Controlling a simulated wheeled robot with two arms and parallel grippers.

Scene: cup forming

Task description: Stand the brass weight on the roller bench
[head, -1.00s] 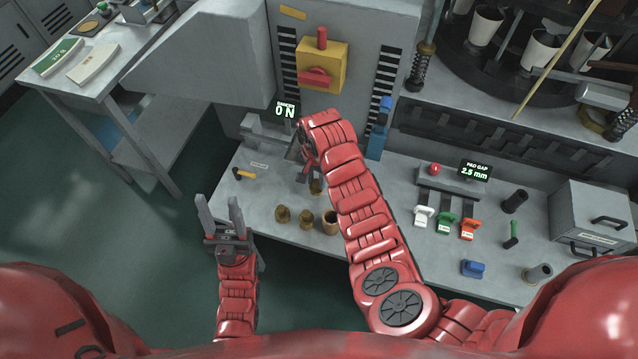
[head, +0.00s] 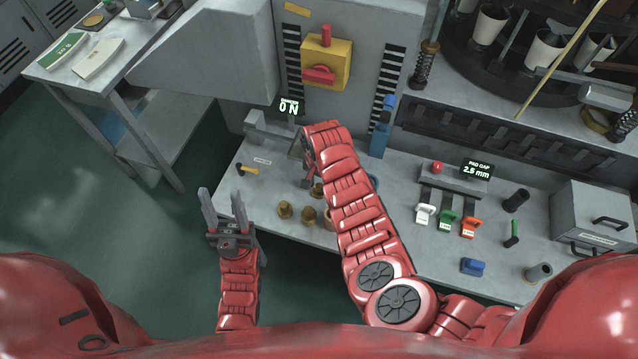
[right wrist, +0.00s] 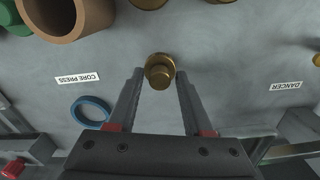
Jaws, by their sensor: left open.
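Several small brass weights stand on the grey bench (head: 400,190): one (head: 285,210) at the left, one (head: 308,216) beside it, and one (head: 318,190) by my right gripper. In the right wrist view a knobbed brass weight (right wrist: 160,74) stands upright between the fingertips of my right gripper (right wrist: 160,82), which is open with gaps on both sides. In the head view the right forearm partly hides that gripper (head: 308,180). My left gripper (head: 222,205) is open and empty, left of the bench's front edge. I cannot tell which part is the roller bench.
A brown tube (right wrist: 70,15) and a blue ring (right wrist: 92,110) lie near the right gripper. White, green and orange-red tagged pieces (head: 447,220) and a blue block (head: 473,266) are further right.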

